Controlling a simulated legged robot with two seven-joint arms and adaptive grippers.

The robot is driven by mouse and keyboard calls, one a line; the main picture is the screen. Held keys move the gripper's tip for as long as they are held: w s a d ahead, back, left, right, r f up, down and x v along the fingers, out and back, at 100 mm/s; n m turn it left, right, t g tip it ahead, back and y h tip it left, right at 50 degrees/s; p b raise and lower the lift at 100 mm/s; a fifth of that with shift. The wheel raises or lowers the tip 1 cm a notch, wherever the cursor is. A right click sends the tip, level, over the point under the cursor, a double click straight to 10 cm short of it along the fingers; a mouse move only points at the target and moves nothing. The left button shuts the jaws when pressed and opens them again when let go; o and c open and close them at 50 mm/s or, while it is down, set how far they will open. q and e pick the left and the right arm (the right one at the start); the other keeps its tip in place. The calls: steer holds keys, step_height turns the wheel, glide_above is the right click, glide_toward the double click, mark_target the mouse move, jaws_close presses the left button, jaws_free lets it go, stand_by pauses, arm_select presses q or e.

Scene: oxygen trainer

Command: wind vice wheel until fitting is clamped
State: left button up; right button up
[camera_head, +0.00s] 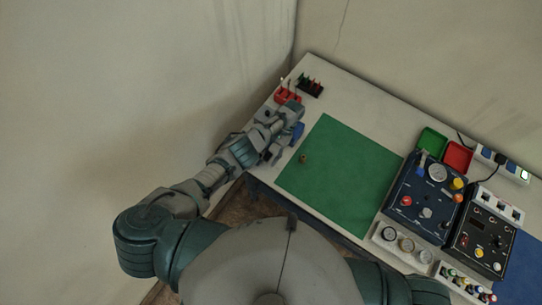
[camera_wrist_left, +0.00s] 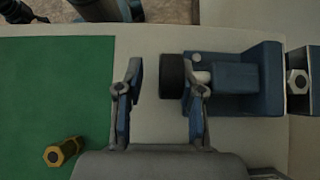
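The blue vice (camera_wrist_left: 245,85) lies at the table's left end; in the head view only a blue part (camera_head: 297,131) shows beside my gripper. Its dark round wheel (camera_wrist_left: 172,76) faces left in the wrist view. My left gripper (camera_wrist_left: 163,88) is open. The wheel lies between its fingers, close to the right finger and clearly apart from the left one. In the head view my left gripper (camera_head: 284,124) partly hides the vice. A brass hex fitting (camera_wrist_left: 62,152) lies on the green mat, also seen in the head view (camera_head: 304,158). My right gripper is out of view.
The green mat (camera_head: 345,175) is mostly bare. A red holder (camera_head: 287,96) and a dark rack (camera_head: 311,87) stand beyond my left gripper. Green and red trays (camera_head: 432,141), control panels (camera_head: 422,198) and gauges (camera_head: 405,243) fill the right side. A pale hex nut (camera_wrist_left: 298,82) sits on a dark block.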

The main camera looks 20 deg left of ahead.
arm_select(q)
steer(key=shift+s+a+f, duration=0.1)
steer(key=shift+a+f, duration=0.15)
steer(key=shift+a, duration=0.1)
stand_by(0.3)
